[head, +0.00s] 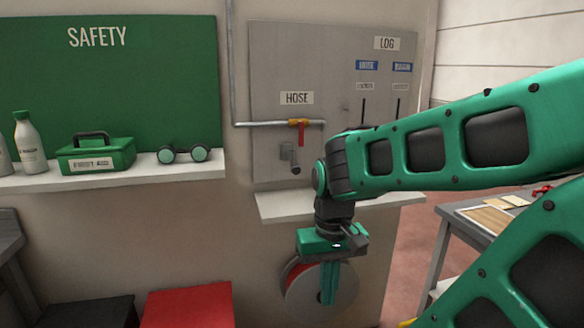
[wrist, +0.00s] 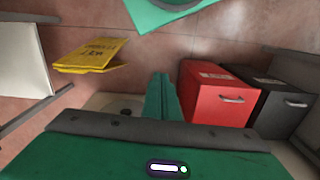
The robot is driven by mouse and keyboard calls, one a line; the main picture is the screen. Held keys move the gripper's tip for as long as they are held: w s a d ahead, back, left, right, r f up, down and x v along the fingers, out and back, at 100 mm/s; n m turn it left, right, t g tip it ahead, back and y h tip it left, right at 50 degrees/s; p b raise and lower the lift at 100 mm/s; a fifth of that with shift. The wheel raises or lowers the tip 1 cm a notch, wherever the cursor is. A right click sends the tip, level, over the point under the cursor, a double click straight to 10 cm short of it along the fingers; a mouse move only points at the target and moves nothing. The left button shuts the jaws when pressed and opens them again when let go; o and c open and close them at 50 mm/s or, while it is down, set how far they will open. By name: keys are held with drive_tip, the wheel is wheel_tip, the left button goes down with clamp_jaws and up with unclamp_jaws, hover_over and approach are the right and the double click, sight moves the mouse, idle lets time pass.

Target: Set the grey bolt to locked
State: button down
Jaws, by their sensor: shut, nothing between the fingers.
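I cannot make out a part that is surely the grey bolt. A grey panel (head: 268,60) on the wall carries a grey crank-like fitting (head: 289,153) below a pipe, and two thin dark levers stand at its right. My forearm hides the panel's lower right part. My gripper (head: 328,300) is right of and below the fitting, pointing down in front of a hose reel. Its green fingers are together and empty, and they also show in the wrist view (wrist: 162,78). It touches nothing that I can see.
The pipe has a red and yellow valve (head: 298,130). A white ledge (head: 282,208) juts out under the panel. The hose reel (head: 303,290) hangs below it. A shelf (head: 190,170) holds a first aid box (head: 95,156). The wrist view shows a yellow sign (wrist: 92,55) and a red cabinet (wrist: 214,95).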

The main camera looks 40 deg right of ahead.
sight(293, 167)
drive_tip(key=c, duration=2.5)
unclamp_jaws()
